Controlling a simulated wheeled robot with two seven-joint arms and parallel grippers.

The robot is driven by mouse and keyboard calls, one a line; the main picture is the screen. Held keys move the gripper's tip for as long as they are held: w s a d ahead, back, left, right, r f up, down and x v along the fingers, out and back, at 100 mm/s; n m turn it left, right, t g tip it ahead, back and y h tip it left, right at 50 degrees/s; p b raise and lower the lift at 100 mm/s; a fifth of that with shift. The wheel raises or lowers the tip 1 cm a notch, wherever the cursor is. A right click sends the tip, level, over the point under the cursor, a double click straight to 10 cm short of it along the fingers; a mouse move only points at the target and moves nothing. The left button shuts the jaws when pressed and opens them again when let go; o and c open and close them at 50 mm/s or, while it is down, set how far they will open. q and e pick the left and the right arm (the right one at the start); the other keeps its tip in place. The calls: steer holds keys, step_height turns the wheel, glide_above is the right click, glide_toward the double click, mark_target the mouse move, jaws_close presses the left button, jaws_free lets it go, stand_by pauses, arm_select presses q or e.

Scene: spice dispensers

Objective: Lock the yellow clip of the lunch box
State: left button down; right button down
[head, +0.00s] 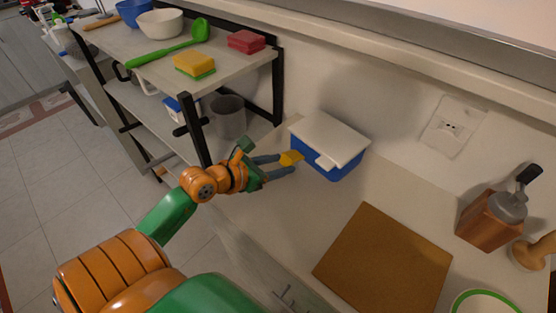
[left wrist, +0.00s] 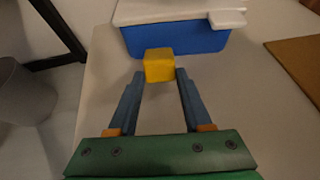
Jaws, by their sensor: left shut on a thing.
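The lunch box (head: 322,163) has a blue body and a white lid and stands on the counter against the wall; its front also shows in the left wrist view (left wrist: 190,42). The yellow clip (head: 291,157) sticks out from the box's near side towards my gripper. In the left wrist view the clip (left wrist: 159,66) is a yellow block in front of the blue wall. My left gripper (head: 287,163) has one finger on each side of the clip and is shut on it near the fingertips (left wrist: 160,75). My right gripper is not in view.
A brown board (head: 385,265) lies on the counter right of the box. A wooden holder (head: 488,222) stands at the right. A shelf (head: 150,70) with bowls, a green ladle and sponges stands left. A grey bin (head: 229,117) is behind my left wrist.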

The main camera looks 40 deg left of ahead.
mark_target(292, 154)
arm_select(q)
steer(key=r+g+p, duration=0.1)
steer(key=p, duration=0.2)
steer(key=w+r+g+p, duration=0.1)
steer(key=g+p, duration=0.1)
steer(key=p, duration=0.2)
steer(key=r+g+y+p, duration=0.1)
steer(key=r+p, duration=0.1)
steer(key=p, duration=0.1)
steer(key=shift+w+g, duration=0.25)
steer(key=shift+g, duration=0.15)
steer(key=shift+w+d+r+g+y+p, duration=0.2)
steer(key=shift+w+g+y+p, duration=0.15)
steer(key=shift+g+p, duration=0.5)
steer(key=shift+w+r+g, duration=0.1)
steer(key=shift+w+g, duration=0.1)
steer(key=shift+g, duration=0.35)
steer(key=shift+w+d+r+g+y+b, duration=0.15)
steer(key=shift+w+g+b, duration=0.15)
steer(key=shift+g, duration=0.2)
steer(key=shift+w+f+g+y+b, duration=0.1)
steer(key=shift+w+g+b, duration=0.15)
steer(key=shift+g, duration=0.25)
steer(key=shift+w+d+r+g+b, duration=0.1)
steer(key=shift+w+r+g+b, duration=0.15)
steer(key=shift+g+b, duration=0.3)
steer(key=shift+w+d+r+g+b, duration=0.1)
steer(key=shift+w+g+b, duration=0.15)
steer(key=shift+g+b, duration=0.25)
steer(key=shift+y, duration=0.3)
